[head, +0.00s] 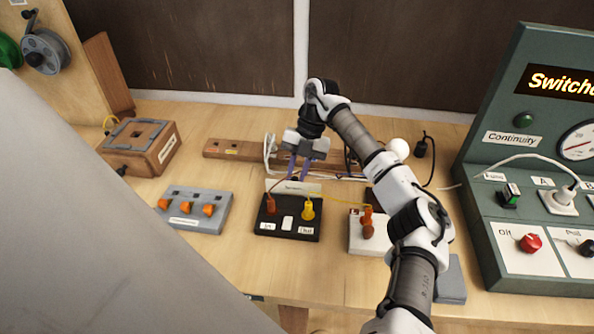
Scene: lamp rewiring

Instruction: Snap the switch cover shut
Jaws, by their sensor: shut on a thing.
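My gripper (298,172) points down at the middle of the bench, by the front edge of a long wooden rail (225,149). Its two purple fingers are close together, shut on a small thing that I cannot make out. The fingertips end just behind a white label plate (272,186) on the back of a black terminal block (288,226). I cannot pick out the switch or its cover for certain. A white cord (268,152) loops just left of the fingers.
A grey block (193,220) with orange knobs and a wooden box (141,147) are left. A white block (368,238) and a green test panel (515,160) are right. The bench front is partly clear.

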